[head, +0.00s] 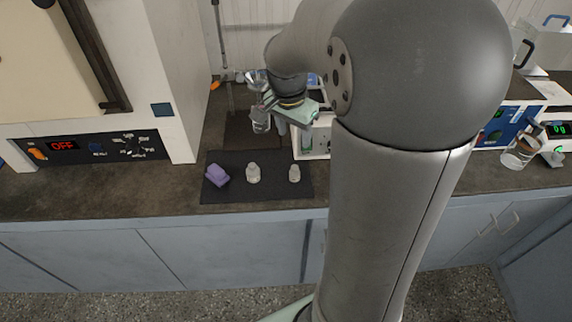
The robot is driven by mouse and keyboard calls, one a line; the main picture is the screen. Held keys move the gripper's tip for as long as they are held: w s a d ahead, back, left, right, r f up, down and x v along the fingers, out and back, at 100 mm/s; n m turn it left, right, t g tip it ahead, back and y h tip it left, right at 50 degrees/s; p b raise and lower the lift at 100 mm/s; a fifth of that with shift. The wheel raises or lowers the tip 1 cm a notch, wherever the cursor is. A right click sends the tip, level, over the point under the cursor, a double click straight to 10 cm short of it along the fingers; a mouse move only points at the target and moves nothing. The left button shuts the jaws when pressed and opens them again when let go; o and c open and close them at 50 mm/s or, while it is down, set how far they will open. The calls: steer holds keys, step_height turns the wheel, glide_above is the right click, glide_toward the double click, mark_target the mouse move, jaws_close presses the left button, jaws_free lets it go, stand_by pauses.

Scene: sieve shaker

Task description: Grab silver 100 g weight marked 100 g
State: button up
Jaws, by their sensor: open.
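Two small silver weights stand upright on a dark mat (233,191) on the counter. The left weight (253,174) looks a little larger than the right weight (294,174). Their markings are too small to read, so I cannot tell which one is marked 100 g. My gripper (284,127) is open above the counter, behind the weights in the picture and apart from them. Its fingertips are small and partly confused with things behind them.
A purple object (217,175) lies on the mat's left side. A white oven-like unit (180,80) with an OFF display stands at left. A white device (318,140) is behind the mat at right. A jar (519,152) stands far right. My arm hides the counter's middle.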

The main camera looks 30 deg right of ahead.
glide_toward(295, 167)
steer(key=f, duration=0.2)
steer(key=d+f, duration=0.1)
steer(key=f, duration=0.2)
steer(key=shift+s+p, duration=0.15)
steer(key=shift+p, duration=0.2)
steer(key=shift+w+d+f+p, duration=0.1)
steer(key=shift+w+f+p, duration=0.05)
steer(key=shift+f, duration=0.8)
steer(key=shift+w+f+p, duration=0.2)
steer(key=shift+f, duration=0.7)
steer(key=shift+w+d+f+p, duration=0.1)
steer(key=shift+w+f+p, duration=0.05)
steer(key=shift+f, duration=0.8)
steer(key=c, duration=1.1)
steer(key=shift+r, duration=0.1)
